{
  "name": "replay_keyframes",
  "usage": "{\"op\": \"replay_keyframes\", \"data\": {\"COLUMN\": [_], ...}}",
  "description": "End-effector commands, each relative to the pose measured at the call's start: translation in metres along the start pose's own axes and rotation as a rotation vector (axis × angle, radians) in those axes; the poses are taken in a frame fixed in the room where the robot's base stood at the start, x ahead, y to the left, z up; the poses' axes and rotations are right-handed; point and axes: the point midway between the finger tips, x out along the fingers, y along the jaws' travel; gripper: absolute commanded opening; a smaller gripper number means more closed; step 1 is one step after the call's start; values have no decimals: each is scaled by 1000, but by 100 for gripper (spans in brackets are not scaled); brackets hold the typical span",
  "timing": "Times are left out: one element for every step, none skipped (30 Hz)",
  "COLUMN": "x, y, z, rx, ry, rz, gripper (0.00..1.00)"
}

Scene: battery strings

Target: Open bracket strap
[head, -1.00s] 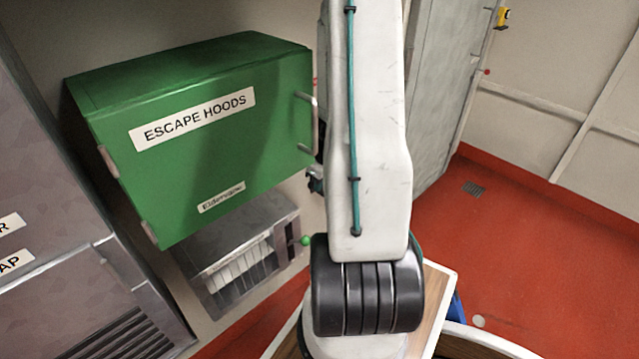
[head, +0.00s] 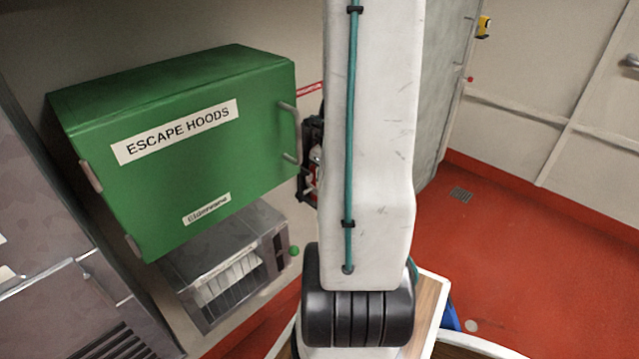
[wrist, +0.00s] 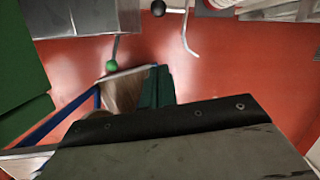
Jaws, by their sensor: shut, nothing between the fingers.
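No bracket strap can be made out for certain. Black parts with small red and white patches (head: 309,160) show beside the right side of the green box, partly hidden by my arm; I cannot tell whether they are a bracket or part of my wrist. My gripper (wrist: 157,86) shows in the wrist view as dark green fingers, shut together and empty, beyond a dark plate with screws. My arm hides it in the head view. Nothing is held, and no contact with anything shows.
A green box labelled ESCAPE HOODS (head: 180,150) hangs on the wall, with handles at its right side. Below it is a metal unit (head: 225,265) with a green knob (head: 294,250), which also shows in the wrist view (wrist: 111,66). Open red floor (head: 520,260) lies at right.

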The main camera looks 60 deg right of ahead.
Motion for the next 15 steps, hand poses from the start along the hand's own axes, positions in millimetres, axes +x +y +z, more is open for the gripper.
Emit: {"op": "replay_keyframes", "data": {"x": [-3, -3, -3, -2, -1, 1, 4, 6, 9, 12, 14, 17, 19, 21, 22], "y": [-1, -2, -4, -7, -10, -15, -19, -22, -26, -29, -32, -34, -36, -38, -40], "z": [-1, -3, -8, -13, -18, -28, -34, -41, -50, -58, -64, -71, -75, -78, -81], "rx": [4, 10, 22, 35, 52, 82, 115, 146, 182, 202, 213, 217, 213, 207, 190], "ry": [0, 1, 4, 7, 9, 11, 10, 6, -3, -13, -29, -55, -78, -102, -138], "rz": [-1, 0, 1, 3, 5, 8, 15, 26, 44, 62, 82, 110, 128, 143, 162], "gripper": [0, 0, 0, 0, 0, 0, 0, 0, 0, 0, 0, 0, 0, 0, 0]}}
